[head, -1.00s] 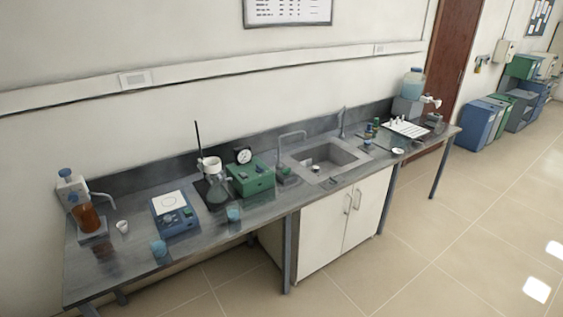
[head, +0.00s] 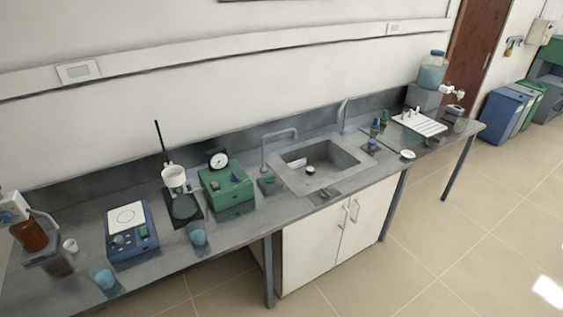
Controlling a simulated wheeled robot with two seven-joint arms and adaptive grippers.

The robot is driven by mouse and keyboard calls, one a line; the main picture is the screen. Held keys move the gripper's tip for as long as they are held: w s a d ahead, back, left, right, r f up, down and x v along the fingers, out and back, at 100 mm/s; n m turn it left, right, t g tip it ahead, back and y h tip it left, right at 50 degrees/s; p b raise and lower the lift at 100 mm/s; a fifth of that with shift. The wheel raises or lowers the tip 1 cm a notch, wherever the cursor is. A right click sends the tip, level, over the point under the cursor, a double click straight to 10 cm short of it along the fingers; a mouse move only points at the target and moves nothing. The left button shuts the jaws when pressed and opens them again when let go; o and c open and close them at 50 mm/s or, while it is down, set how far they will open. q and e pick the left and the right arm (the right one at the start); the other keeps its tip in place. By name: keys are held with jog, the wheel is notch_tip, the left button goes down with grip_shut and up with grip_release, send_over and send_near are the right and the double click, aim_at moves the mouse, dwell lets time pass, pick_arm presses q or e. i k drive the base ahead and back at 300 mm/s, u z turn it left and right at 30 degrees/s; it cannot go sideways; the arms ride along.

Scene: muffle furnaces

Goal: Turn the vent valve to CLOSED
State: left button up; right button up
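No vent valve can be picked out for certain, and no CLOSED label can be read at this size. A green box (head: 229,190) with a round white-faced gauge (head: 218,160) on top stands on the bench left of the sink. A small green-and-grey item (head: 270,184) sits between the box and the sink. Just left of the box, a white funnel (head: 174,176) sits above a flask (head: 184,206) beside a thin upright rod (head: 161,145). Neither of my grippers is in view.
The grey bench (head: 245,232) runs along the wall. A blue hotplate (head: 131,238), blue beakers (head: 198,237) and a brown bottle (head: 28,235) stand left; a sink (head: 345,160) is mid-bench. Tile floor (head: 430,255) is clear in front. Bins (head: 503,108) stand far right.

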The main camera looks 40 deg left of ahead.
aim_at(235, 178)
jog(key=i, duration=1.15)
jog(key=u, duration=0.35)
